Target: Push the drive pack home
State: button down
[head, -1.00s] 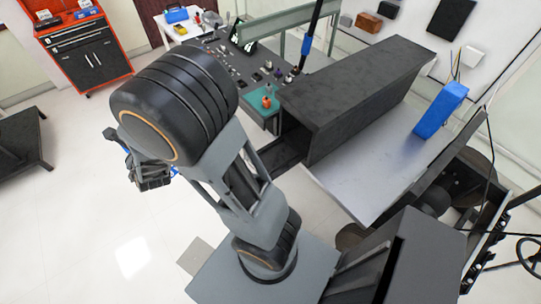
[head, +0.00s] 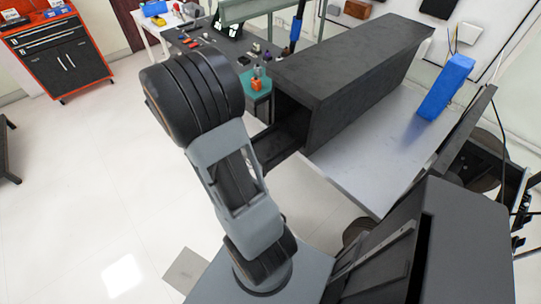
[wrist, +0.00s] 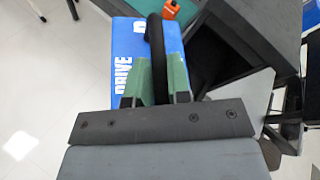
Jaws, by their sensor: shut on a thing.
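The drive pack (wrist: 128,60) shows in the wrist view as a blue box with white "DRIVE" lettering and a black handle (wrist: 157,45). My gripper (wrist: 155,85), with green fingers, is shut on that handle. In the head view my arm hides both gripper and pack. The dark chassis housing (head: 345,65) is a long box with an open near end, and a dark tray-like part (head: 277,147) juts out of it. In the wrist view the housing (wrist: 250,30) is to the right of the pack. The wrist view does not settle whether they touch.
A silver bench top (head: 375,160) lies beside the housing, with an upright blue box (head: 445,87) on it. An orange item (head: 257,82) stands on a teal surface near the housing's open end. A red tool cabinet (head: 58,52) is at far left.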

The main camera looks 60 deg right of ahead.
jog(key=s+d+f+m+g+y+b, duration=0.1)
jog(key=s+d+f+m+g+b, duration=0.8)
jog(key=s+d, duration=0.45)
notch_tip(320, 180, down, 12)
jog(key=s+b, duration=0.1)
jog(key=b, duration=0.3)
jog(key=shift+a+g+y, duration=0.4)
jog(key=c, duration=1.5)
grip_release()
jog(key=shift+s+f, duration=0.2)
jog(key=shift+o, duration=0.8)
jog(key=shift+s+d, duration=0.1)
jog(key=shift+d, duration=0.05)
jog(key=shift+o, duration=1.4)
jog(key=shift+r, duration=0.2)
jog(key=shift+w+r, duration=0.15)
jog(key=shift+w, duration=0.05)
